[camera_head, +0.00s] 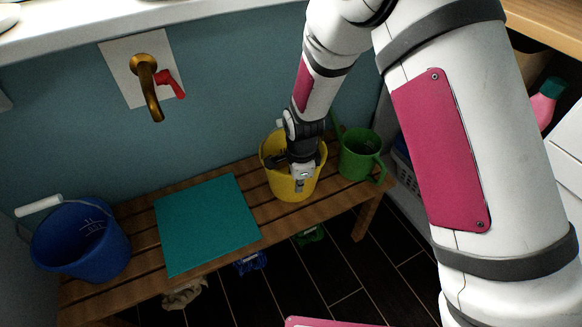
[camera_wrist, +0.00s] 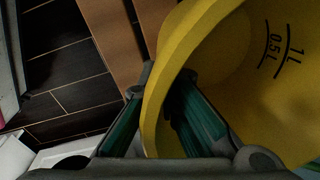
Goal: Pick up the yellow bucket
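The yellow bucket (camera_head: 292,187) is upright at the right part of the wooden bench, with its wall and volume marks visible in the wrist view (camera_wrist: 255,85). My gripper (camera_head: 300,181) reaches down over its near rim. In the wrist view my gripper (camera_wrist: 164,82) has one teal-padded finger outside the bucket and the other inside. The bucket wall fills the gap between the fingertips, so the gripper looks shut on the rim. I cannot tell whether the bucket's base is off the slats.
A green jug (camera_head: 358,158) stands close to the bucket's right. A teal board (camera_head: 207,222) lies to its left on the bench (camera_head: 140,215), and a blue bucket (camera_head: 80,240) stands at the far left. A brass tap (camera_head: 150,85) juts from the wall. Dark floor lies in front.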

